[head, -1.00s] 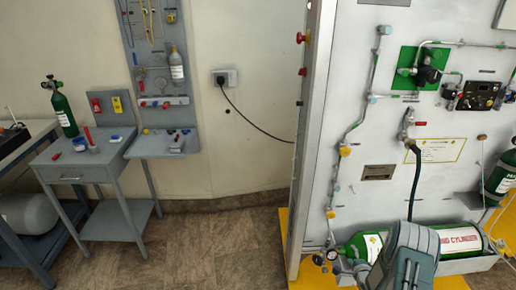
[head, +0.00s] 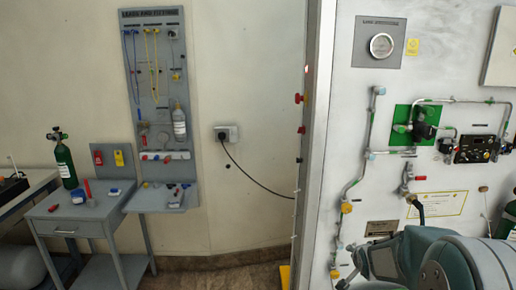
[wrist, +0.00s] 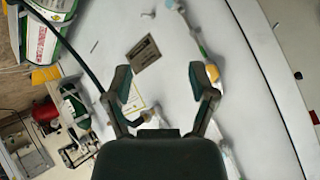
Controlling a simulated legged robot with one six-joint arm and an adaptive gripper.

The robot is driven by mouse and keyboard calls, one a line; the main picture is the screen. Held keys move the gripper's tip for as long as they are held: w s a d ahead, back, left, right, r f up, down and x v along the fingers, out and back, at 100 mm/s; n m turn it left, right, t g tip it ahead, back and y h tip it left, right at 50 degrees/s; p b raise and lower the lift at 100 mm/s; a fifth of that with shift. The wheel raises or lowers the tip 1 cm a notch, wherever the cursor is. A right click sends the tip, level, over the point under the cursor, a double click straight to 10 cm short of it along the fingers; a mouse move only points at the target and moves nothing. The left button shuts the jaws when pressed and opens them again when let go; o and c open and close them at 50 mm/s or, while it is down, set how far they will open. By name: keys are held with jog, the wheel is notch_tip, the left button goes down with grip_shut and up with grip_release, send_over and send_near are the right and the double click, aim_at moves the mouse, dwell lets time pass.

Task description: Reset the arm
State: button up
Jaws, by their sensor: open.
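My gripper shows in the wrist view (wrist: 163,90), its two fingers spread apart with nothing between them. Beyond the fingers is the white panel (wrist: 180,75) of the trainer, with a small metal plate (wrist: 144,53) on it. In the head view my arm fills the lower right corner and covers the lower part of the trainer panel (head: 345,130). My fingertips cannot be made out there.
A grey side table (head: 75,218) with a green bottle (head: 65,163) and a tool board (head: 160,90) stand at left. Floor between is clear.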

jog(key=s+a+r+n+g, duration=0.1)
jog(key=s+a+r+n, duration=0.15)
jog(key=s, duration=0.25)
jog(key=s+a+r+n, duration=0.1)
jog(key=s+a+r, duration=0.2)
jog(key=s+r, duration=0.15)
jog(key=s+a+r+n+g, duration=0.1)
jog(key=s+a+r, duration=0.15)
jog(key=s, duration=0.35)
jog(key=s+a+n+g+y, duration=0.1)
jog(key=s+a+n, duration=0.1)
jog(key=s, duration=0.6)
jog(key=s+a+r+n+g+y, duration=0.1)
jog(key=s+a+n, duration=0.1)
jog(key=s, duration=0.6)
jog(key=shift+a+r+n, duration=0.2)
jog(key=shift+a+n, duration=0.15)
